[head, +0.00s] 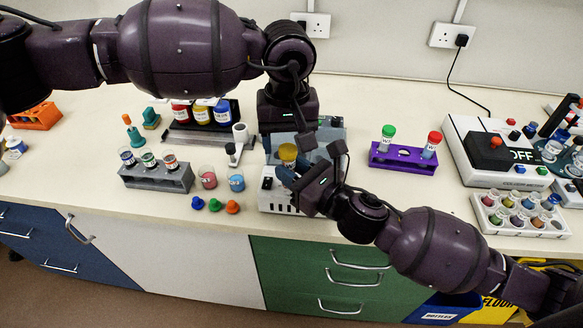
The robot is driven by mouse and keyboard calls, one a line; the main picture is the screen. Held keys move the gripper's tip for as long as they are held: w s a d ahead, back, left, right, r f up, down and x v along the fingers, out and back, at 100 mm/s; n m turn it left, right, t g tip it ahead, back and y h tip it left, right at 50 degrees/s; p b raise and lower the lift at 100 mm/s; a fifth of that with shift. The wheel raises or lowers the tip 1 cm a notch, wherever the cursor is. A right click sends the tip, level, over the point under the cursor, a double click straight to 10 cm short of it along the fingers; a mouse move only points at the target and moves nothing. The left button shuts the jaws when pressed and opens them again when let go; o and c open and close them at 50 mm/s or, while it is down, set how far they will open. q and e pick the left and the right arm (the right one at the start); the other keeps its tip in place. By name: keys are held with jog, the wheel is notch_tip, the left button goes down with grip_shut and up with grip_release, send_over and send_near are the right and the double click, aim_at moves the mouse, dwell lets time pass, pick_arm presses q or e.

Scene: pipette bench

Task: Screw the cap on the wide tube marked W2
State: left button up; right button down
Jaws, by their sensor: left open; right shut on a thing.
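My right gripper (288,173) is shut at a small tube with a yellow-orange cap (288,153), above a white and grey bench device (273,197). Most of the tube's body is hidden by the gripper, and I cannot read any mark on it. The cap sits at its top; I cannot tell how tight it is. My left gripper (305,138) is open, pointing down just above and right of the cap, apart from it. A grey rack (160,181) at left holds three wide open tubes with labels too small to read.
A purple rack (403,158) with green- and red-capped tubes stands right. Bare bench lies between it and my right arm.

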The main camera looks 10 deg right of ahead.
pick_arm(q)
notch_tip(320, 180, up, 11)
dwell(0.4)
jog(key=shift+s, duration=0.1)
